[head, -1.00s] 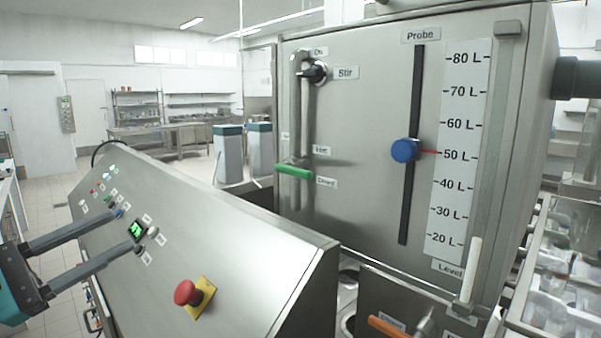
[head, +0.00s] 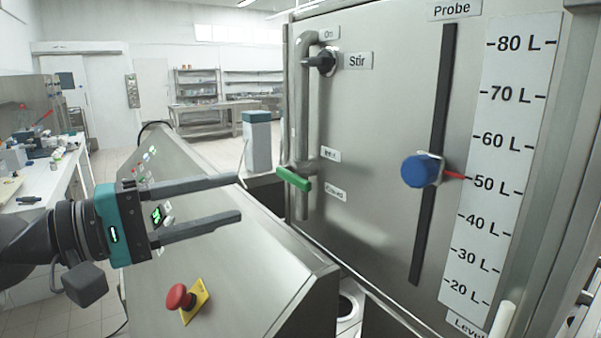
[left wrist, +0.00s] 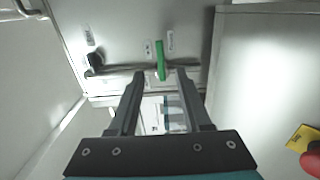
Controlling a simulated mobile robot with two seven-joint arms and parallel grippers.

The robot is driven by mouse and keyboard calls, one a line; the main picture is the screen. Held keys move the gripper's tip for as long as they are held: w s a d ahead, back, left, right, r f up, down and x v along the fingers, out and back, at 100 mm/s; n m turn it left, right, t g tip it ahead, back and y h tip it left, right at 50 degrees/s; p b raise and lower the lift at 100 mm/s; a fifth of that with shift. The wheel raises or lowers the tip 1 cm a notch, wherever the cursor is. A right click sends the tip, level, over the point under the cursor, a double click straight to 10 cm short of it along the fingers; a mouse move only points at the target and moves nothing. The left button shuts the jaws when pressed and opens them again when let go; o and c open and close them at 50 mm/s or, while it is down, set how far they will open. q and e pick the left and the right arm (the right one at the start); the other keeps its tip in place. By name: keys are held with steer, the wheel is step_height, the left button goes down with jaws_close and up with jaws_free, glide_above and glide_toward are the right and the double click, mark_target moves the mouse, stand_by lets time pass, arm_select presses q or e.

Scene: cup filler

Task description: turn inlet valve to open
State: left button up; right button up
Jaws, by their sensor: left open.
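The inlet valve's green handle (head: 294,179) sits on a vertical metal pipe (head: 303,130) on the front of the steel tank. It lies between two labels, the lower one reading "Closed" (head: 335,194), and slopes slightly down to the right. In the left wrist view the green handle (left wrist: 160,60) shows just beyond the fingertips, between their lines. My left gripper (head: 240,197) is open and empty, its fingers pointing at the handle, with a gap between the fingertips and it. My right gripper is not in view.
A sloped control panel (head: 250,262) with a red emergency button (head: 180,297) lies below my left gripper. The black stir knob (head: 322,61) is above the valve. The blue probe knob (head: 420,171) is to the right on its slot.

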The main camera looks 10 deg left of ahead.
mark_target(296, 182)
arm_select(q)
steer(key=p+x, duration=0.5)
steer(key=x, duration=0.5)
steer(key=shift+w+d+r, duration=0.1)
steer(key=shift+w+d, duration=0.05)
steer(key=shift+w+d+p, duration=0.3)
steer(key=shift+w+d, duration=0.15)
steer(key=shift+d, duration=0.05)
jaws_close()
stand_by(0.9)
